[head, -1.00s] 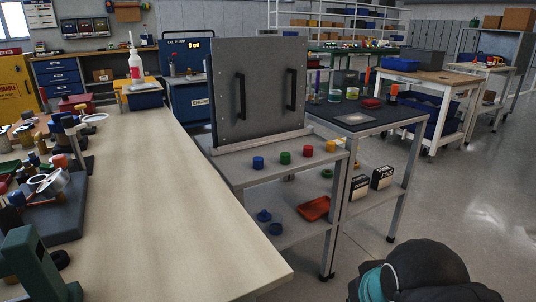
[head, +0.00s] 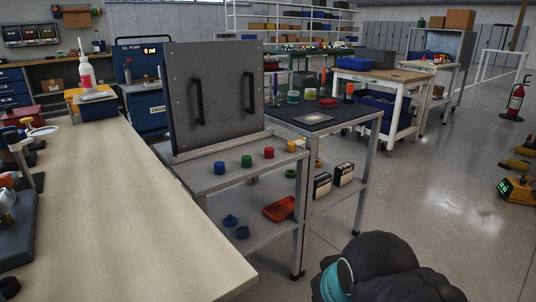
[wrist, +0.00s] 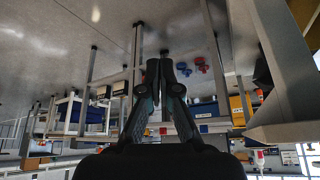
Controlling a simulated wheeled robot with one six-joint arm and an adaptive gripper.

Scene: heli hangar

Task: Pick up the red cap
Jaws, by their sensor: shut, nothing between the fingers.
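The red cap (head: 269,153) stands on the top shelf of a grey metal rack (head: 233,177), in front of an upright grey panel. It is in a row with a blue cap (head: 219,168), a green cap (head: 246,161) and a yellow cap (head: 291,146). My gripper (wrist: 160,62) shows in the wrist view with its dark fingers together and nothing between them. That view is upside down, and I cannot tell the red cap in it for certain. In the head view my dark arm is at the bottom right, apart from the rack; the fingertips do not show.
The grey panel (head: 215,95) with two black handles stands behind the caps. A red tray (head: 279,208) and blue parts (head: 231,220) lie on the lower shelf. A long workbench (head: 130,200) is on the left. A dark-topped table (head: 340,115) adjoins the rack. Open floor lies right.

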